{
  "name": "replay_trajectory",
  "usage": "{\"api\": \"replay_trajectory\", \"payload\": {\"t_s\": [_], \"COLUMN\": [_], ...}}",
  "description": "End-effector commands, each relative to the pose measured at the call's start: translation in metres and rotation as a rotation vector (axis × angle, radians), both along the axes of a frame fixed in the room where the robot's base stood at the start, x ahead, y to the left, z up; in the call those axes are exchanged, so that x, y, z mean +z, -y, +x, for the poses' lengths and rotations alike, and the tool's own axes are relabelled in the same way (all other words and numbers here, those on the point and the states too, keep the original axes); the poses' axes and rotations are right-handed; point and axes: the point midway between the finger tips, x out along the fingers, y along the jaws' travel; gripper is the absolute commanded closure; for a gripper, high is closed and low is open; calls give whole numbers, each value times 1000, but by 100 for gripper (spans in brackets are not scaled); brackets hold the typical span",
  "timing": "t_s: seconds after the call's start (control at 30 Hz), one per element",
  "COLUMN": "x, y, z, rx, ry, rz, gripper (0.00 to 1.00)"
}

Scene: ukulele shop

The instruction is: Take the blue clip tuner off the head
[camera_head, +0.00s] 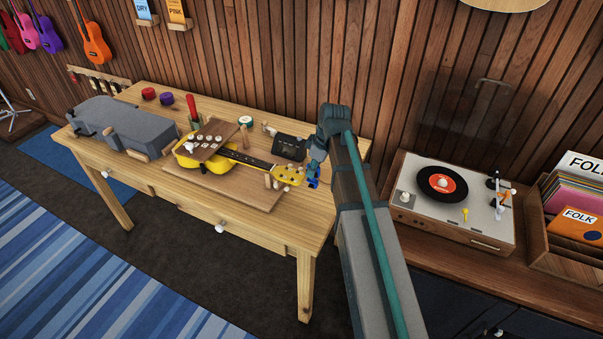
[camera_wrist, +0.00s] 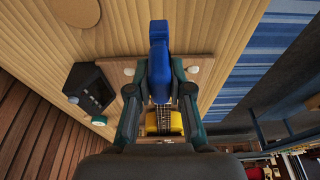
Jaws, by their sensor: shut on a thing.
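The blue clip tuner (camera_head: 313,179) shows at the right end of the yellow ukulele's head (camera_head: 289,174) in the head view. The yellow ukulele (camera_head: 190,157) lies on a wooden board on the workbench. My gripper (camera_head: 316,165) is over the bench's right part, next to the head. In the wrist view my gripper (camera_wrist: 157,78) is shut on the blue tuner (camera_wrist: 158,50), with one finger on each side. Part of the yellow ukulele and its strings (camera_wrist: 165,120) shows below it. I cannot tell whether the tuner still touches the head.
A black device (camera_head: 289,147) stands on the bench (camera_head: 320,215) behind the head. A grey case (camera_head: 120,125) is at the left. A record player (camera_head: 455,200) stands on the right cabinet.

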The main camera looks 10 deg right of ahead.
Motion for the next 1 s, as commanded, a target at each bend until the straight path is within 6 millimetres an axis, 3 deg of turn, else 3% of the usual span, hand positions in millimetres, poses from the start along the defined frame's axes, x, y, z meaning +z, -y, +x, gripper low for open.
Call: {"api": "replay_trajectory", "payload": {"t_s": [0.57, 1.0], "x": [1, 12], "y": [4, 3], "z": [-3, -3], "rx": [0, 0], "ry": [0, 0], "rz": [0, 0], "gripper": [100, 100]}}
